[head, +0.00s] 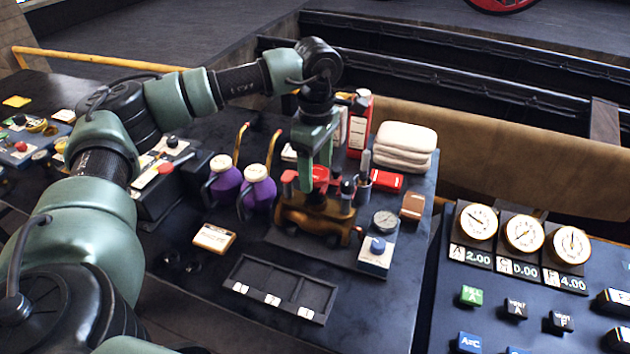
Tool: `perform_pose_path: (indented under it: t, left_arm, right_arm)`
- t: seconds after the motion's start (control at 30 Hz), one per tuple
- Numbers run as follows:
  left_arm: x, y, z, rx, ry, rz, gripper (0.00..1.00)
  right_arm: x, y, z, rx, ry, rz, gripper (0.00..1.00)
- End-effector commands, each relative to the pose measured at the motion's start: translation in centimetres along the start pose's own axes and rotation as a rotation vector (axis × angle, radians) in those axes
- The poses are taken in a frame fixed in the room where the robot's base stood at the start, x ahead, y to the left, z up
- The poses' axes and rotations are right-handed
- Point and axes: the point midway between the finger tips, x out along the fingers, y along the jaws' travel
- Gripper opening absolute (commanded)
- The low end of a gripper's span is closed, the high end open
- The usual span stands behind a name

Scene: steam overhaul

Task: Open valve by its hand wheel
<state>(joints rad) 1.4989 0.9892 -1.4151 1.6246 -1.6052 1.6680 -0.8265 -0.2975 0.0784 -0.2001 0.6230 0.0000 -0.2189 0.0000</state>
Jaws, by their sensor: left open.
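A brown, brass-like valve body (302,215) stands on a dark plate on the bench, in the middle of the head view. Its red hand wheel (319,174) sits on top and is partly hidden by my gripper. My left gripper (314,178) points down from above at the wheel, with its fingers open and close around it. I cannot tell whether the fingers touch the wheel. My right gripper is not in view.
Two purple oil cans (259,190) stand left of the valve. Folded white cloths (404,146) and a red bottle (359,124) are behind. An empty compartment tray (279,288) lies in front.

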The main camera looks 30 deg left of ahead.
Motion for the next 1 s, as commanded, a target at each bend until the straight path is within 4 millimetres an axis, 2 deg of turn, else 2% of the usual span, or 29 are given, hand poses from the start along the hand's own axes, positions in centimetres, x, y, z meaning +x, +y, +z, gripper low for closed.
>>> perform_pose_path:
  t: [0.13,0.3,0.37,0.47,0.7,0.8,1.0]
  left_arm:
    - [-0.08,0.0,0.01,0.0,0.0,0.0,0.67]
    - [-0.08,0.0,0.0,0.0,0.0,0.0,0.2]
    - [-0.15,0.03,0.01,0.0,0.0,0.001,0.07]
    - [-0.08,0.02,0.02,-0.04,-0.001,0.001,0.07]
    - [-0.05,0.04,-0.02,-0.38,0.0,0.001,0.07]
    - [-0.1,0.04,-0.03,-0.468,0.0,0.001,0.07]
    - [-0.13,0.06,-0.05,-0.494,0.0,0.002,0.07]
  right_arm:
    - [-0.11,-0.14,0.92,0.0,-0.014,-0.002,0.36]
    - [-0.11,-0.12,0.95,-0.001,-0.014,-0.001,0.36]
    - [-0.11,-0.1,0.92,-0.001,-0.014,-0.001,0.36]
    - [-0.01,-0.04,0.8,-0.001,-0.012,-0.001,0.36]
    - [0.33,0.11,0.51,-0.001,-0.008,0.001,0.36]
    - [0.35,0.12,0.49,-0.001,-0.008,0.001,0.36]
    - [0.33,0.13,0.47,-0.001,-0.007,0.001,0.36]
